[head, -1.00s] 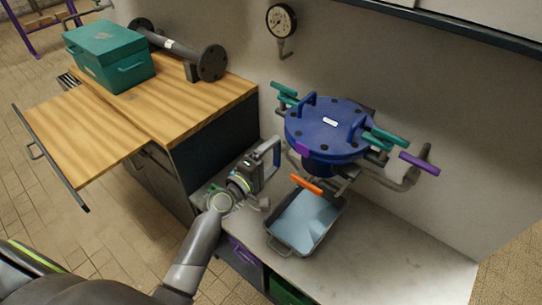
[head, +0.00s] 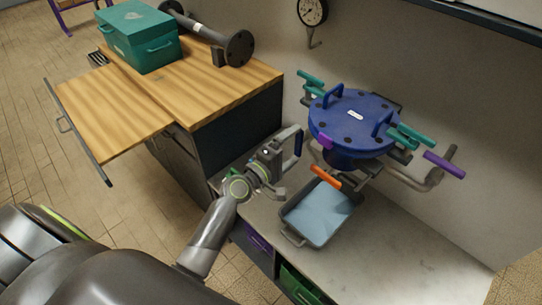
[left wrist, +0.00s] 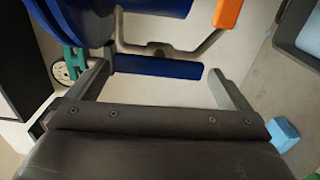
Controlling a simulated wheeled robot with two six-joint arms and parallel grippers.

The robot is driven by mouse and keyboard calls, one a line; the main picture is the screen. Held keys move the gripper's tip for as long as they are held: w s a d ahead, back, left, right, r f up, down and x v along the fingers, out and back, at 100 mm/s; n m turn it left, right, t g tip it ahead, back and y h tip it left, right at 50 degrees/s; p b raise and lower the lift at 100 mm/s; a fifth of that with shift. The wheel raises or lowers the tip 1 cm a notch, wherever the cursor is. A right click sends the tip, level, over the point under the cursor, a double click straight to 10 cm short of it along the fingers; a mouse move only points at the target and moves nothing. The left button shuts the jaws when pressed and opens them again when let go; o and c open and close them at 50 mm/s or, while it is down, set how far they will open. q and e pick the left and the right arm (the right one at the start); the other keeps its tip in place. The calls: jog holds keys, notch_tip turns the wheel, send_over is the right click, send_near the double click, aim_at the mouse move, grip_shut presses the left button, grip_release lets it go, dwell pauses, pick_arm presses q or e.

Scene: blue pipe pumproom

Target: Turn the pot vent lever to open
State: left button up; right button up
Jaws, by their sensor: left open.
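The blue pot (head: 345,128) has a bolted round lid with blue handles and teal clamps. It stands at the wall over the counter. Levers around it are orange (head: 326,177), purple (head: 444,165) and blue (head: 298,145); I cannot tell by marking which is the vent lever. My left gripper (head: 284,162) is open, left of the pot and beside the blue lever. In the left wrist view, the blue lever (left wrist: 160,65) crosses the space between the open fingers (left wrist: 165,82), apparently ungripped. The orange lever (left wrist: 228,13) shows at the top. My right gripper is out of view.
A grey tray (head: 290,234) with light-blue contents stands below the pot. A gauge (head: 312,11) hangs on the wall. The wooden bench (head: 232,90) carries a teal box (head: 140,38) and a flanged pipe (head: 195,27). The counter's right part is clear.

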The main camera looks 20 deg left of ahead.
pick_arm(q)
jog(key=b+v, duration=0.3)
jog(key=v, duration=1.4)
jog(key=shift+b, duration=0.3)
jog(key=shift+w, duration=0.1)
jog(key=s+a+f+m+g+y, duration=0.2)
jog(key=a+f+g, duration=0.1)
jog(key=f, duration=0.8)
jog(key=s+a+f+m+g+y, duration=0.1)
jog(key=s+a+f+g+y, duration=0.1)
jog(key=f, duration=0.9)
jog(key=s+a+f+m+g+y, duration=0.2)
jog(key=s+a+f+g, duration=0.1)
jog(key=f, duration=0.8)
jog(key=s+d+f+m+g, duration=0.1)
jog(key=s+f+m+g, duration=0.3)
jog(key=s+f, duration=0.5)
jog(key=s+d+f+m+g+y, duration=0.1)
jog(key=s+f+m+g, duration=0.2)
jog(key=s+f, duration=0.7)
jog(key=s+m, duration=0.2)
jog(key=s, duration=0.5)
jog(key=shift+f+g, duration=0.25)
jog(key=shift+g, duration=0.15)
